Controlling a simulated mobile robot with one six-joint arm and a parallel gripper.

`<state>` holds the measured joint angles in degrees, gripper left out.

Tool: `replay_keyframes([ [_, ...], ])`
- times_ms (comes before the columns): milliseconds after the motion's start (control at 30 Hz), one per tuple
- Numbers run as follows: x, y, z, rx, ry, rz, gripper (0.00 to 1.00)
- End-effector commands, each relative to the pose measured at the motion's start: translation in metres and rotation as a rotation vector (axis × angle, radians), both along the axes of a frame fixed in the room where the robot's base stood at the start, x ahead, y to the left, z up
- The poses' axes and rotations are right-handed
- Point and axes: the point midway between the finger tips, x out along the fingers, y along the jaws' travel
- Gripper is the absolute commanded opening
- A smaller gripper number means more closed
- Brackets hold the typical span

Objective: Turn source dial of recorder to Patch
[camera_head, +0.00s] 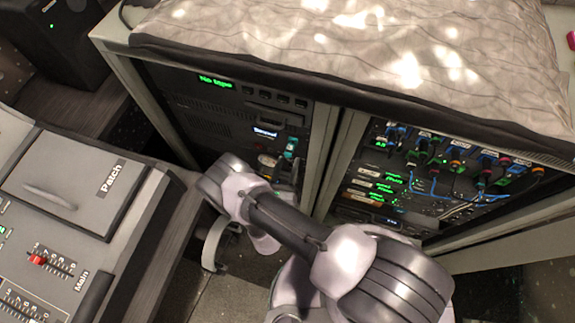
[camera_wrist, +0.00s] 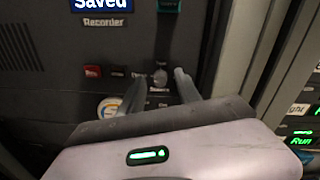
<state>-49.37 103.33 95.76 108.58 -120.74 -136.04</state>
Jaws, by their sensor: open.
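The recorder (camera_wrist: 40,60) is a dark rack panel with a "Recorder" label and a lit "Saved" display (camera_wrist: 101,4). The display also shows small in the head view (camera_head: 265,131). A small grey knob (camera_wrist: 160,77) sits on the panel, with tiny lettering around it that I cannot read, so its setting is unclear. My gripper (camera_wrist: 159,82) is open, with one finger on each side of this knob in the wrist view; whether they touch it is unclear.
A red button (camera_wrist: 92,71) and a round pale disc (camera_wrist: 109,107) lie left of the knob. A green part (camera_wrist: 168,5) is above. The rack's frame post (camera_wrist: 238,45) stands close on the right. A console with a "Patch" panel (camera_head: 75,185) is at the left.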

Motion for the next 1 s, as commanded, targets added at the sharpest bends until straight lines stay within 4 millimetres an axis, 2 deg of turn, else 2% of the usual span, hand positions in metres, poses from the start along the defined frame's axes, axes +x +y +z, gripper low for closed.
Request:
replay_keyframes([
  [200, 0.0001, 0.0000, 0.0003, 0.000, 0.000, 0.000, 0.38],
  [400, -0.0001, 0.0000, 0.0001, 0.000, 0.000, 0.000, 0.00],
  [767, -0.0003, 0.0000, -0.0001, 0.027, -0.009, 0.000, 0.00],
  [1000, -0.0006, -0.0006, -0.0003, 0.151, -0.054, 0.000, 0.00],
])
